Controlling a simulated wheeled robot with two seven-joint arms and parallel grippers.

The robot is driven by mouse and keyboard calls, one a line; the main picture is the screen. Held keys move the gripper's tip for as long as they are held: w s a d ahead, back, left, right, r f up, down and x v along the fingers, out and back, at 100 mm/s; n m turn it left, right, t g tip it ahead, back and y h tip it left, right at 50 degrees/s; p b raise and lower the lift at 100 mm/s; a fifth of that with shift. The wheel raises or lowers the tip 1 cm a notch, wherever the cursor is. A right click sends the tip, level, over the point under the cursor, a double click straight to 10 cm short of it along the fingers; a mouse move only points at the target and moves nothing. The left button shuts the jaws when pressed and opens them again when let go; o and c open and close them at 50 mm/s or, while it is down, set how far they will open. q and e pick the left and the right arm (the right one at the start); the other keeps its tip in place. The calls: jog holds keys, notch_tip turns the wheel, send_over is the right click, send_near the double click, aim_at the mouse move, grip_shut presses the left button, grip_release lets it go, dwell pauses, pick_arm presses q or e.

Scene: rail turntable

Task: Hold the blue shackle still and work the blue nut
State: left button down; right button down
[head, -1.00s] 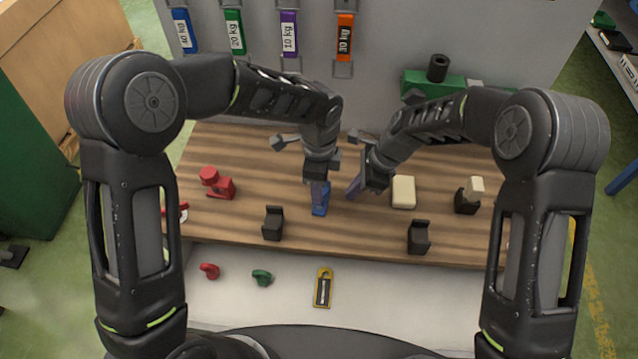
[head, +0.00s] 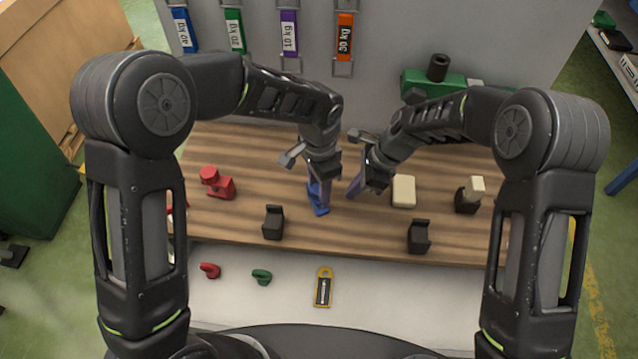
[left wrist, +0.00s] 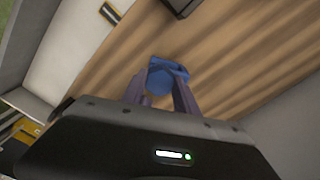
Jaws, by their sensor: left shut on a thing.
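The blue shackle (head: 319,207) with its blue nut (left wrist: 160,83) is on the wooden bench top, near the middle. My left gripper (head: 321,190) points down at it and is shut on the rounded blue part, which looks like the nut; its two purple fingers sit on either side of it in the left wrist view (left wrist: 160,95). The fingers hide much of the blue piece, so the line between shackle and nut is unclear. My right gripper (head: 355,188) hangs just right of the blue piece, apart from it. Its finger gap cannot be made out.
A red fitting (head: 217,183) stands to the left. Two black holders (head: 273,223) (head: 419,237) stand near the front edge. A cream block (head: 403,191) and a black stand with a cream top (head: 467,196) are at right. Small red and green hooks and a yellow tag lie in front.

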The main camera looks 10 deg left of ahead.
pick_arm(q)
jog(key=n, duration=0.4)
jog(key=shift+n, duration=0.3)
jog(key=shift+n, duration=0.4)
jog(key=n, duration=0.5)
jog(key=shift+d, duration=0.1)
jog(key=c, duration=0.9)
grip_release()
jog(key=shift+o, duration=0.7)
jog(key=shift+r, duration=0.1)
jog(key=shift+r, duration=1.95)
